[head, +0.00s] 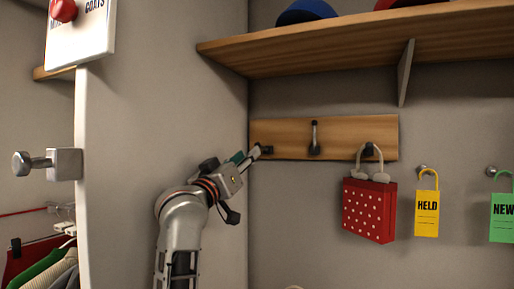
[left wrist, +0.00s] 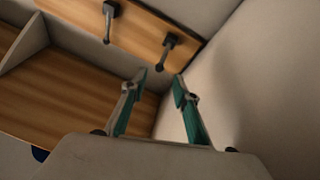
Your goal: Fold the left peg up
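A wooden rack (head: 340,127) on the back wall carries three dark pegs. The left peg (head: 267,150) is by the corner, low on the board and partly behind my fingertips. It also shows in the left wrist view (left wrist: 170,41). The middle peg (head: 314,138) stands upright against the board. The right peg (head: 369,150) holds the strap of a red dotted bag (head: 369,209). My left gripper (head: 252,155) is beside the left peg. In the left wrist view its green-padded fingers (left wrist: 160,80) are apart with nothing between them. My right gripper is out of view.
A wooden shelf (head: 330,42) with a bracket (head: 405,72) juts out above the rack. A side wall (head: 170,100) stands close on the left. A yellow tag (head: 426,212) and a green tag (head: 502,217) hang at right. The wall below the rack's left part is clear.

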